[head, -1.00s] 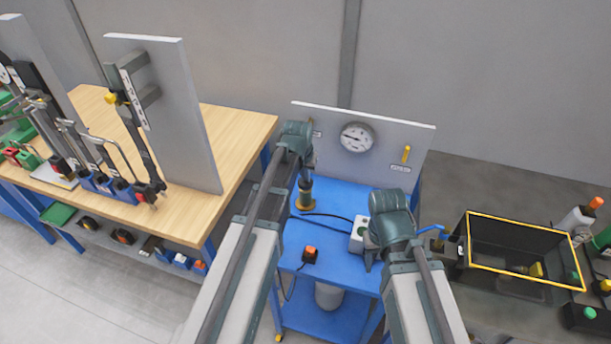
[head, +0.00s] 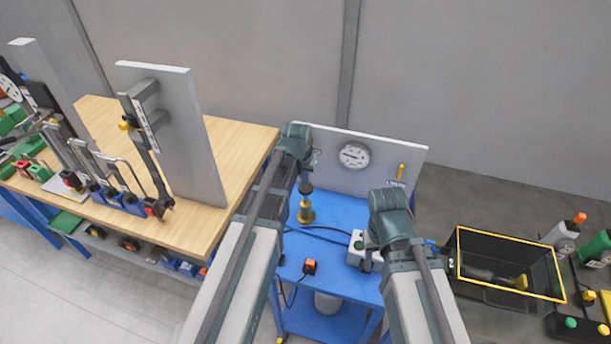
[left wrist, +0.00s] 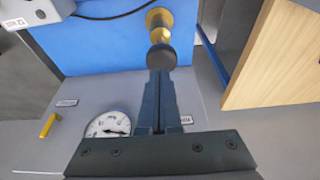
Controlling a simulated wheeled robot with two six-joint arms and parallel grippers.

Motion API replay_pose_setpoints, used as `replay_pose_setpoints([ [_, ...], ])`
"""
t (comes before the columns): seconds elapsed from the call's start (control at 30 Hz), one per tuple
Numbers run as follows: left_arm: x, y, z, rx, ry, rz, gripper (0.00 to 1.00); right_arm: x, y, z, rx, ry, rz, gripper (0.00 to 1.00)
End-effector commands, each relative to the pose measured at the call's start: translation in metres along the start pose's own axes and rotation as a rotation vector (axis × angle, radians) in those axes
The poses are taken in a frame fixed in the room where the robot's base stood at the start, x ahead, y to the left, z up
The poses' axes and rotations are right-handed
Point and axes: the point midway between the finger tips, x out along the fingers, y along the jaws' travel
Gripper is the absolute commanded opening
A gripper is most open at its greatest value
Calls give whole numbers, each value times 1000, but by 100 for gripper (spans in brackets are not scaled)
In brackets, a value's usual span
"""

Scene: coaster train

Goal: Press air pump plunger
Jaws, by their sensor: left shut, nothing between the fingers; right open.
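The air pump (head: 306,214) stands upright on the blue bench, with a brass body and a black round plunger knob (head: 306,188) on top. In the left wrist view the knob (left wrist: 161,56) sits in front of the brass body (left wrist: 159,18). My left gripper (head: 306,176) is shut and empty, just above the knob. In the left wrist view its fingertips (left wrist: 160,74) end at the knob's edge; I cannot tell whether they touch it. My right gripper (head: 371,258) is near the grey box, open, and mostly hidden under its wrist.
A pressure gauge (head: 354,155) and a yellow lever (head: 400,172) are on the panel behind the pump. A grey box (head: 357,246) and an orange switch (head: 310,266) are on the bench. A black crate (head: 505,290) is at right, a wooden workbench (head: 240,150) at left.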

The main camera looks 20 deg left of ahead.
Motion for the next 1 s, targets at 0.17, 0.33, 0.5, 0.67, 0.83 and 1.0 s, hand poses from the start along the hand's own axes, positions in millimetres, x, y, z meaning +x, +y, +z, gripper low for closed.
replay_pose_setpoints([
  [0.17,-36,0,-2,0,1,0,0,-35,3,2,0,-1,0,50],
  [0.33,-54,0,-1,0,1,0,0,-51,5,3,-2,-2,0,50],
  [0.5,-57,0,-1,0,1,0,0,-54,5,4,-3,-2,0,50],
  [0.67,-56,0,-1,0,1,0,0,-53,5,4,-3,-2,0,50],
  [0.83,-56,0,-1,0,1,0,0,-53,5,4,-3,-2,0,50],
  [1.0,-56,0,-1,0,1,0,0,-53,5,4,-3,-2,0,50],
])
